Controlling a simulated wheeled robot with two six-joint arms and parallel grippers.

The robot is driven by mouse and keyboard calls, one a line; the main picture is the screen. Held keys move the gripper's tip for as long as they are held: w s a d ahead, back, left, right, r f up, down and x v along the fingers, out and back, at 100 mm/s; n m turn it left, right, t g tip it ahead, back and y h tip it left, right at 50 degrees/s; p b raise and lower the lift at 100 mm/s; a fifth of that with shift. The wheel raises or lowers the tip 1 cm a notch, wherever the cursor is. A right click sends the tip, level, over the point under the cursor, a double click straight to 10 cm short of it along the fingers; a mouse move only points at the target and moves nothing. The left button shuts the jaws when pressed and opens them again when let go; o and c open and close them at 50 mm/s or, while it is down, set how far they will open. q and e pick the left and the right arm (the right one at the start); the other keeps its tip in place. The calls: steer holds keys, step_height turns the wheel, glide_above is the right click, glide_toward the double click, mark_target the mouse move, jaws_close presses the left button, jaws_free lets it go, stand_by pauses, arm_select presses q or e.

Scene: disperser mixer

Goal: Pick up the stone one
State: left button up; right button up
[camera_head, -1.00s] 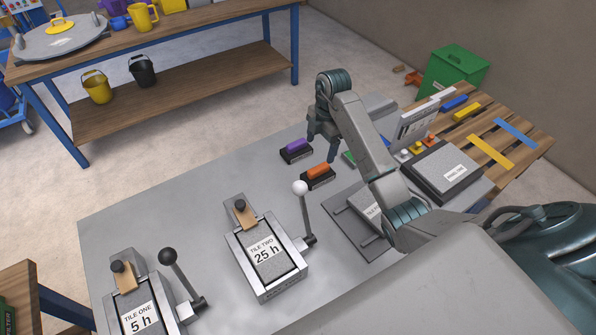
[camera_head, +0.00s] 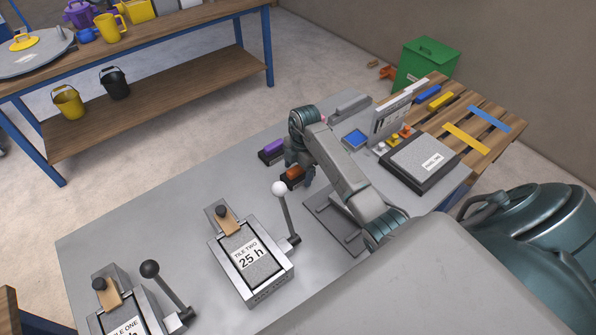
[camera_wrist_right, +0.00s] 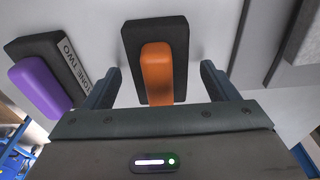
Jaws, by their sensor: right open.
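A dark block with an orange handle (camera_head: 293,176) lies on the grey table in the head view. It also shows in the right wrist view as an orange-handled block (camera_wrist_right: 157,70). No label is readable on it. My right gripper (camera_wrist_right: 160,86) is open, with one finger on each side of the orange handle, apart from it. In the head view my right gripper (camera_head: 299,166) covers part of this block. A purple-handled block (camera_wrist_right: 42,85) lies to its left, labelled with text ending "ONE TWO"; it also shows in the head view (camera_head: 271,151). My left gripper is out of view.
A clamp fixture marked TILE TWO 25 h (camera_head: 250,257) with a white-knobbed lever (camera_head: 284,205) stands close in front. Another fixture (camera_head: 125,310) is at lower left. A dark-based grey slab (camera_head: 420,161) lies to the right. The table's left middle is clear.

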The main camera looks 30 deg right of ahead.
mark_target(296, 168)
steer(key=shift+f, duration=0.15)
steer(key=shift+c, duration=0.7)
steer(key=c, duration=1.1)
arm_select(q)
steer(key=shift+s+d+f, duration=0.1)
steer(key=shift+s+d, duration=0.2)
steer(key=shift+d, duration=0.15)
arm_select(e)
steer(key=shift+c, duration=0.2)
steer(key=shift+w, duration=0.1)
